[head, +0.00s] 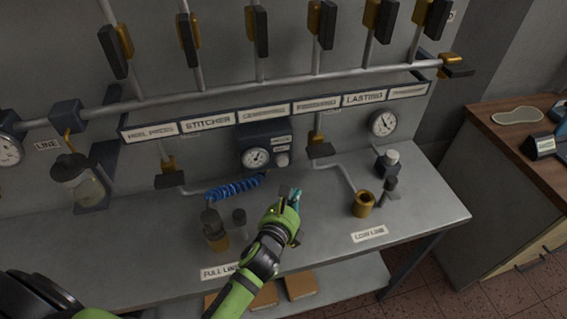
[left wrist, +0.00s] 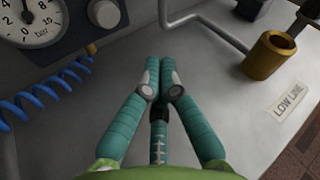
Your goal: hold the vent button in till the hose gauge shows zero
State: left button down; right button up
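The hose gauge (head: 256,157) is a round white dial on a dark block on the wall panel. It is cut off at the top left of the left wrist view (left wrist: 30,18), where its scale is marked bar; I cannot read the needle surely. The vent button (head: 282,159) looks like a pale round knob right of the gauge, and shows at the top of the left wrist view (left wrist: 107,13). My left gripper (head: 292,196) is above the bench in front of the button, apart from it. Its teal fingers (left wrist: 160,72) are together with nothing seen between them. My right gripper is out of view.
A blue coiled hose (head: 235,188) lies left of my gripper. A brass cup (head: 363,204) stands to the right, by the LOW LINE label (head: 370,234). A pipe (head: 338,172) runs along the back. The bench (head: 430,210) is clear at the right.

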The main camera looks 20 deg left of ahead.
aim_at(283, 162)
pick_arm(q)
jog(key=w+a, duration=0.1)
jog(key=w, duration=0.1)
jog(key=w+a, duration=0.1)
jog(key=w, duration=0.1)
jog(key=w+a, duration=0.2)
jog(key=shift+a, duration=0.1)
jog(key=shift+w, duration=0.15)
dwell(1.3)
jog(key=shift+w+a, duration=0.25)
jog(key=shift+w+a, duration=0.1)
jog(key=shift+w, duration=0.1)
dwell(0.5)
jog(key=shift+w+a+r, duration=0.1)
jog(key=shift+w+a, duration=0.1)
jog(key=shift+w, duration=0.1)
dwell(1.8)
jog(key=shift+s+d, duration=0.1)
jog(key=shift+s, duration=0.05)
dwell(1.3)
jog(key=shift+s+d, duration=0.45)
jog(key=shift+s, duration=0.25)
